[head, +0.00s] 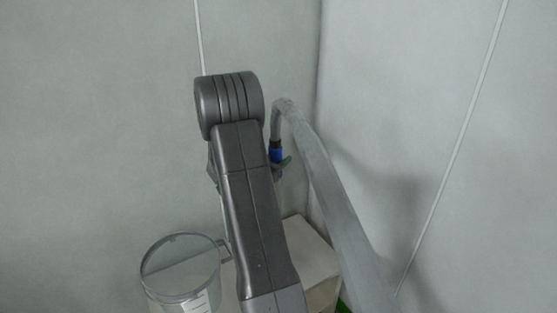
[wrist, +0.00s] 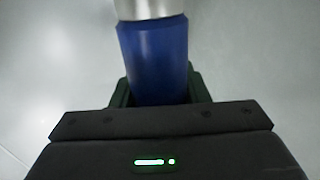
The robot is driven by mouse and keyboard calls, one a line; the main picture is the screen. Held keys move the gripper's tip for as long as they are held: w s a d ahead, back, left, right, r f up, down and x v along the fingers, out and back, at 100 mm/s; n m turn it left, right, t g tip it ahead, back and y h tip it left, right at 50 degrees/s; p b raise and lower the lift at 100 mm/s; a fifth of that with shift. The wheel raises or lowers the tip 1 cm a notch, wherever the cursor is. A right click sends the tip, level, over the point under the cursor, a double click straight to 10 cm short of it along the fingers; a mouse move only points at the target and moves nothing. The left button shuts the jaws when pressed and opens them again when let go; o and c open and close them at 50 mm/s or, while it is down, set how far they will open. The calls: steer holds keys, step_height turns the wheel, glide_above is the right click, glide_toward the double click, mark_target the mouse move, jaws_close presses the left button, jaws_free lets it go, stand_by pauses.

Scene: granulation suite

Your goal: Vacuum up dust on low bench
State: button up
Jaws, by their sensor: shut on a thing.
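My gripper (wrist: 158,92) is shut on the blue grip (wrist: 155,58) of the vacuum hose, with its dark green fingers on either side. A silver metal part (wrist: 148,9) joins the blue grip at the top of the wrist view. In the head view the blue grip (head: 276,154) shows just right of my arm, and the grey hose (head: 335,190) arches from it and runs down to the lower right. My gripper (head: 284,164) is partly hidden behind my arm there. No dust can be made out, and I cannot tell a low bench for certain.
A clear round vessel (head: 180,268) with a metal rim and pale label stands at the lower left. A beige box-like block (head: 313,262) stands behind my arm, in the corner of pale walls. Something green (head: 343,306) shows at the bottom edge, mostly hidden by the hose.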

mark_target(275, 139)
steer(key=shift+r+p, duration=3.05)
steer(key=shift+r, duration=1.05)
